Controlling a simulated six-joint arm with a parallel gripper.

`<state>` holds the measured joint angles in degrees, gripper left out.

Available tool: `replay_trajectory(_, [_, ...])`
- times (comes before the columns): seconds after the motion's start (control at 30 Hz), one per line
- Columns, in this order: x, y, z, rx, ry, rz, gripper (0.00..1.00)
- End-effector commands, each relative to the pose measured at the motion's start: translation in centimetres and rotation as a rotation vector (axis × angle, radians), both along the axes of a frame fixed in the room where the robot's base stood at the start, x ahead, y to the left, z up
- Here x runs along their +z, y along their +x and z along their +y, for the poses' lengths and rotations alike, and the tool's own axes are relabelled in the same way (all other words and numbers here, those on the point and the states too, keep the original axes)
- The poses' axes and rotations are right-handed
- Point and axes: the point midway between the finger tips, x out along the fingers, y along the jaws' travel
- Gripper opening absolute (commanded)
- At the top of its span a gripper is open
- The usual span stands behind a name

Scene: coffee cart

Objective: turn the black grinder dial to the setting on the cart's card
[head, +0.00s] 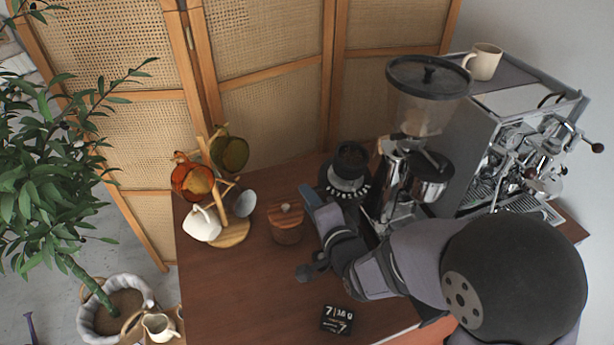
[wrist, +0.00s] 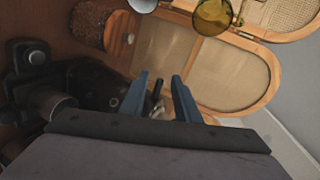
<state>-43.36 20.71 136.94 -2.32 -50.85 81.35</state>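The black grinder dial (head: 347,187) is a dark ring with white marks, under a round black top, in the head view. Its numbers are too small to read. The card (head: 337,319) is black and lies flat near the front of the cart; its white print looks like "7 | 18 g" with a "7" below. My gripper (head: 312,194) is just left of the dial, its blue fingers low beside it. In the wrist view my gripper (wrist: 162,84) has its fingers apart, with a small black upright part visible in the gap. I cannot tell whether a finger touches it.
A wooden-lidded jar (head: 286,222) stands left of my gripper. A mug tree (head: 233,231) with cups is farther left. A tall grinder with a hopper (head: 428,80) and an espresso machine (head: 520,150) stand to the right. The cart's front left (head: 235,295) is clear.

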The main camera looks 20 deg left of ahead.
Motion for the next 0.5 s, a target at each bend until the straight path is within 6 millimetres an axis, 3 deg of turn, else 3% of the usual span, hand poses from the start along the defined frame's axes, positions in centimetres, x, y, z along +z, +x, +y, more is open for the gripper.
replay_trajectory(0.2, [0.0, 1.5, -0.8, -0.088, 0.108, 0.052, 0.29])
replay_trajectory(0.5, [0.0, 2.0, -0.3, -0.092, 0.114, 0.054, 0.29])
